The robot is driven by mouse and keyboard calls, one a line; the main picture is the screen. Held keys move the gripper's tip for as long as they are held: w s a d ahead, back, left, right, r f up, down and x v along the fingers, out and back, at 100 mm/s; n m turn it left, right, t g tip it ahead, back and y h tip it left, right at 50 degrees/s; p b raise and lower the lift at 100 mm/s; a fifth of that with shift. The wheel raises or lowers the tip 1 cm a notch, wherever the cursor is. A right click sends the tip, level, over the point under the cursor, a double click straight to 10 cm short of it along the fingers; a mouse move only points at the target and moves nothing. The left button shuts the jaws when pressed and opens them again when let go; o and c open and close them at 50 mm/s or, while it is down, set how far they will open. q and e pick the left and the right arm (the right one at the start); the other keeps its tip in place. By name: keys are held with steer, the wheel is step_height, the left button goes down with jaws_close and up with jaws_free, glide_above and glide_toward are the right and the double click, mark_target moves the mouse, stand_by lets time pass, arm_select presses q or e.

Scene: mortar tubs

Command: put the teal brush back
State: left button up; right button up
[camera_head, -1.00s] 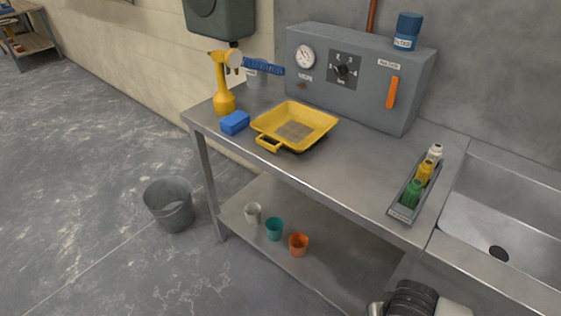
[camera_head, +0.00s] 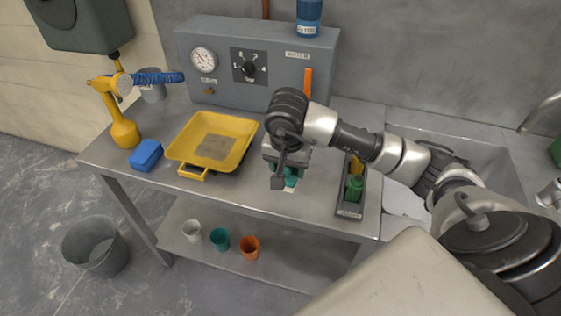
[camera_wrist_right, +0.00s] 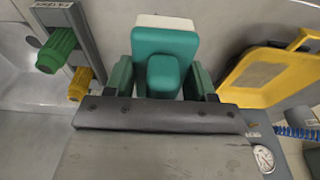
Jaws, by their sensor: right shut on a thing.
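The teal brush (camera_wrist_right: 165,45) is in my right gripper (camera_wrist_right: 161,82), with its pale bristle edge (camera_wrist_right: 165,20) at the far side in the right wrist view. In the head view, my right gripper (camera_head: 285,176) is over the workbench between the yellow tray and the narrow bottle rack, and a little of the teal brush (camera_head: 291,181) shows under it. The gripper hides most of the brush there, and I cannot tell whether the brush touches the bench. My left gripper is not in view.
The narrow rack (camera_head: 349,211) holds green and yellow bottles. A grey control box (camera_head: 272,78) stands behind. White, teal (camera_head: 220,239) and orange cups stand on the lower shelf.

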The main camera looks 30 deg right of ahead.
steer(key=w+d+f, duration=0.1)
steer(key=w, duration=0.1)
steer(key=w+d+f+p, duration=0.1)
steer(key=w+f, duration=0.1)
steer(key=w, duration=0.1)
steer(key=w+d+f, duration=0.2)
steer(key=shift+w+d+f+p, duration=0.1)
steer(key=shift+w+f+p, duration=0.05)
steer(key=shift+w+p, duration=0.2)
steer(key=shift+w+f, duration=0.1)
steer(key=shift+f, duration=0.1)
step_height(320, 180, down, 3)
steer(key=shift+f+p, duration=0.1)
steer(key=shift+p, duration=0.5)
steer(key=shift+f, duration=0.25)
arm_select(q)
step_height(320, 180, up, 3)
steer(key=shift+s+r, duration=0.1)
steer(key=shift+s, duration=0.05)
